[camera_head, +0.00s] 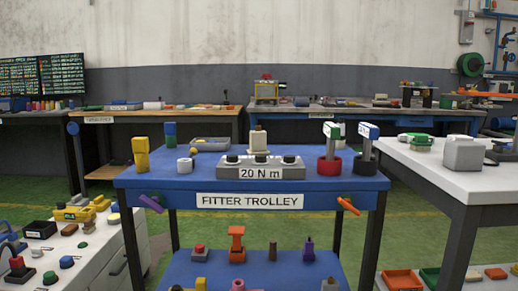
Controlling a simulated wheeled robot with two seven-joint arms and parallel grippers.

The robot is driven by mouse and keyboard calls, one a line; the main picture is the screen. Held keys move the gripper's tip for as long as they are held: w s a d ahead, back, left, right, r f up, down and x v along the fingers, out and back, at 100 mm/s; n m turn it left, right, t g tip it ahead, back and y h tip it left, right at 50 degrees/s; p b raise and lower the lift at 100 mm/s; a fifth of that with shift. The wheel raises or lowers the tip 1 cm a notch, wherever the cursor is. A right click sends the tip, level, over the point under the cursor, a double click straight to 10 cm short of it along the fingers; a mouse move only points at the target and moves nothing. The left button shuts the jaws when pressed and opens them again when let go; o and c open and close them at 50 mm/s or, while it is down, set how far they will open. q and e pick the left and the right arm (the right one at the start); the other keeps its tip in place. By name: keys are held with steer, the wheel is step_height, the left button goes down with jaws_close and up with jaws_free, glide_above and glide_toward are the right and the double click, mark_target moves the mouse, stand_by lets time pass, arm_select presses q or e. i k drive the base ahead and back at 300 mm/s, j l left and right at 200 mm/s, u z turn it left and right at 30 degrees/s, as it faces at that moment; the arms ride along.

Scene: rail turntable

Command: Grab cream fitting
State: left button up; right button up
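A cream fitting (258,140) stands upright on the blue top of the fitter trolley (220,185), near its middle. It is behind a grey block (262,168) labelled "20 N m", which hides its lower part. The grey block has several dark round knobs along its top. Neither of my grippers shows in the head view.
A yellow piece (141,155) and a white one (185,164) stand left on the trolley top. A lower shelf (215,270) holds several small parts. Benches flank the trolley: white left (95,265), pale right (440,170).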

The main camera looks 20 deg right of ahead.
mark_target(257, 138)
steer(key=i+l, duration=0.1)
steer(key=i, duration=0.25)
steer(key=i+l, duration=0.15)
steer(key=i, duration=0.2)
steer(key=z, duration=1.9)
